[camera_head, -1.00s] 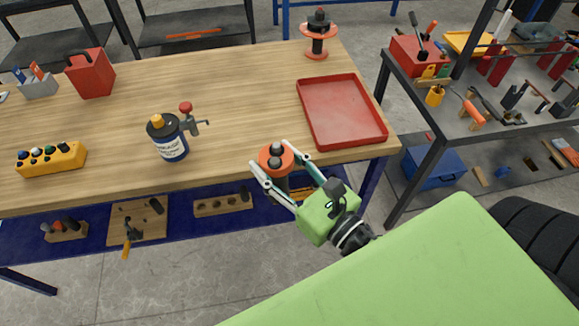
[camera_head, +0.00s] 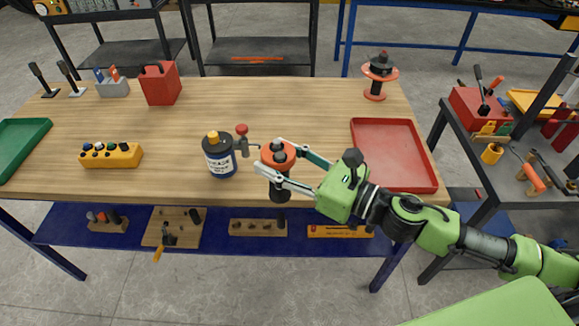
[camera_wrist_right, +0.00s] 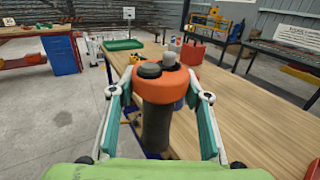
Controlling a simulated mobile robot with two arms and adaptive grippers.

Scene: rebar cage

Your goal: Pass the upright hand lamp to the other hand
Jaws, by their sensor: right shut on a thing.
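The hand lamp (camera_head: 278,155) has an orange head with a dark cylindrical body below it, and it is upright. My right gripper (camera_head: 268,160) is shut on it, with a finger on either side of the orange head. In the right wrist view the lamp (camera_wrist_right: 158,122) stands upright between the fingertips of my right gripper (camera_wrist_right: 160,95). In the head view the lamp is at the table's front edge, to the right of a blue can. My left gripper is not in view.
The wooden table (camera_head: 300,110) bears the blue can (camera_head: 219,157), a grey fitting with a red knob (camera_head: 243,138), a yellow button box (camera_head: 111,155), a red tray (camera_head: 395,188), a red canister (camera_head: 160,84) and an orange-and-black spool-like object (camera_head: 379,75). The table's middle back is clear.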

